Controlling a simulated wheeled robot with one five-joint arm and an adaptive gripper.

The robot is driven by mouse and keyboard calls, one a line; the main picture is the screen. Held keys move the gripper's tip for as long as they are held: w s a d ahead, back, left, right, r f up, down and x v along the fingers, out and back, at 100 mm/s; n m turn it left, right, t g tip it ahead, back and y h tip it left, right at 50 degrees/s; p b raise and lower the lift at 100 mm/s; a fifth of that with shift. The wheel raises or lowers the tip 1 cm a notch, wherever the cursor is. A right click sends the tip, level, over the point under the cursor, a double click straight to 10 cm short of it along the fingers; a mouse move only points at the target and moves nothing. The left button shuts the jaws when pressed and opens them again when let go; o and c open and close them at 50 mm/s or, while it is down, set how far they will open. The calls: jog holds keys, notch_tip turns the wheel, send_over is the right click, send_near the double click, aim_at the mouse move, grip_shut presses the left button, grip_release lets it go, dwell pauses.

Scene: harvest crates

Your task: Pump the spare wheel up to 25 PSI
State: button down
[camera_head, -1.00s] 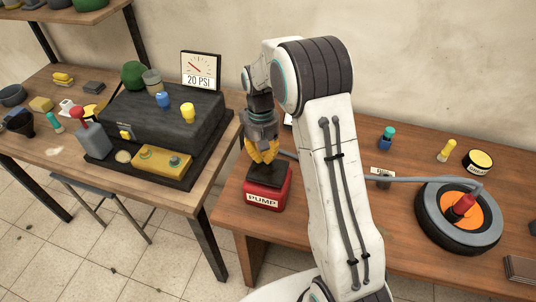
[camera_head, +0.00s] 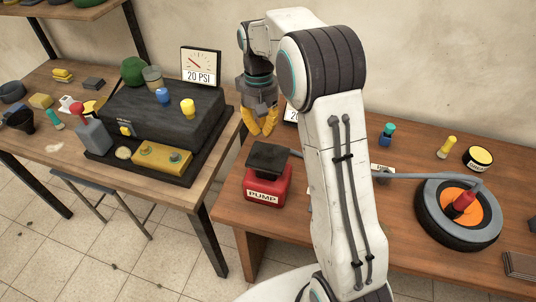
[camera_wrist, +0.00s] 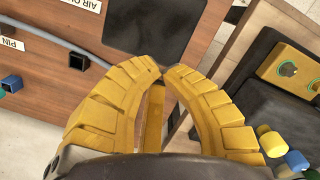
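The red pump (camera_head: 268,188) with a black top plate (camera_head: 268,157) stands at the left end of the right-hand table; the plate sits raised above the body. My gripper (camera_head: 264,133) is above the pump, clear of the plate. Its yellow fingers meet at the tips in the wrist view (camera_wrist: 163,70) and hold nothing. The spare wheel (camera_head: 432,230) has an orange hub with a red piece in the middle and lies flat at the right. A grey hose (camera_head: 420,177) runs to it, partly behind my arm. The gauge (camera_head: 201,67) on the left table reads 20 PSI.
My arm hides the middle of the right table. A partly covered card (camera_head: 291,115) stands behind it. A teal-topped blue item (camera_head: 387,134), a yellow item (camera_head: 447,147) and a yellow tin (camera_head: 479,158) stand at the back. The left table holds a dark machine (camera_head: 160,120).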

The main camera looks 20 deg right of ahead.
aim_at(267, 154)
jog(key=shift+w+r, duration=0.15)
jog(key=shift+r, duration=1.8)
jog(key=c, duration=1.9)
grip_release()
jog(key=shift+c, duration=0.2)
jog(key=shift+r, duration=0.1)
grip_shut()
jog(key=shift+g, duration=0.3)
jog(key=s+p, duration=0.3)
jog(key=s, duration=0.1)
jog(key=shift+s+p, duration=0.3)
jog(key=shift+p, duration=0.05)
jog(key=shift+w+f, duration=0.2)
jog(key=shift+f, duration=0.05)
jog(key=shift+w, duration=0.4)
jog(key=shift+f, duration=0.1)
jog(key=f+b, duration=0.6)
jog(key=shift+s+f, duration=0.4)
